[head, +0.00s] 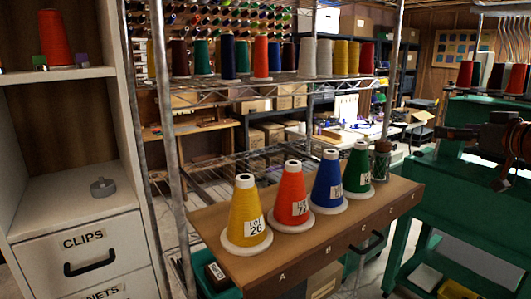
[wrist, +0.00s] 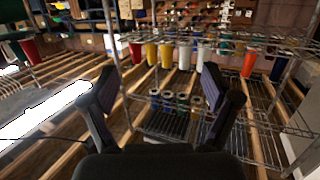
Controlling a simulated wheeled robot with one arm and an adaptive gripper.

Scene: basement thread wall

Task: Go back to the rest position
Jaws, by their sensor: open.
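My gripper (wrist: 156,88) shows in the wrist view with its two dark fingers wide apart and nothing between them. It is not in the head view. In the head view, a yellow cone (head: 246,212), an orange-red cone (head: 292,197), a blue cone (head: 328,182) and a green cone (head: 358,171) stand upright in a row on a wooden board (head: 330,242) with letters on its front edge. Each has a white base and a label; the yellow one reads LOT 26. The wrist view appears upside down, with coloured cones (wrist: 248,65) along a wire rack.
A metal wire rack (head: 270,82) carries more thread cones behind the board. At left is a cabinet with a CLIPS drawer (head: 86,258), a grey round object (head: 103,187) and a red cone (head: 54,38). A green machine (head: 460,190) stands at right. A cup (head: 381,160) sits beside the green cone.

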